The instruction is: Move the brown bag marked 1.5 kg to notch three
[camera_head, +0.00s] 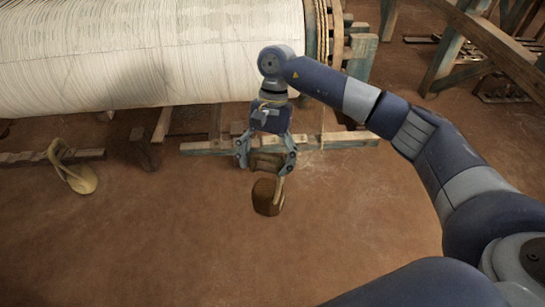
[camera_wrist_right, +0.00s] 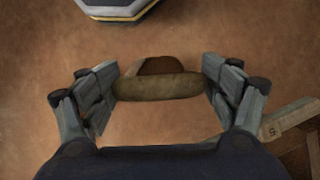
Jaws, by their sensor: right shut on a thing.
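My right gripper (camera_head: 266,163) is shut on the thick brown grip bar of a brown bag (camera_head: 267,198). The bag hangs below the fingers, in front of the notched wooden rail (camera_head: 345,140) and apart from it in the picture. In the right wrist view the grip bar (camera_wrist_right: 160,87) spans between the two fingers, with part of the brown bag showing behind it. No weight mark on the bag is readable. Part of the rail is hidden behind the gripper, and I cannot tell which notch is which. My left gripper is not in view.
A wide roll of white warp (camera_head: 150,50) lies behind the rail. A tan looped bag (camera_head: 76,174) is at the left by a short wooden bar (camera_head: 30,157). A wooden piece marked 5 (camera_wrist_right: 290,118) shows at the wrist view's right. The brown floor in front is clear.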

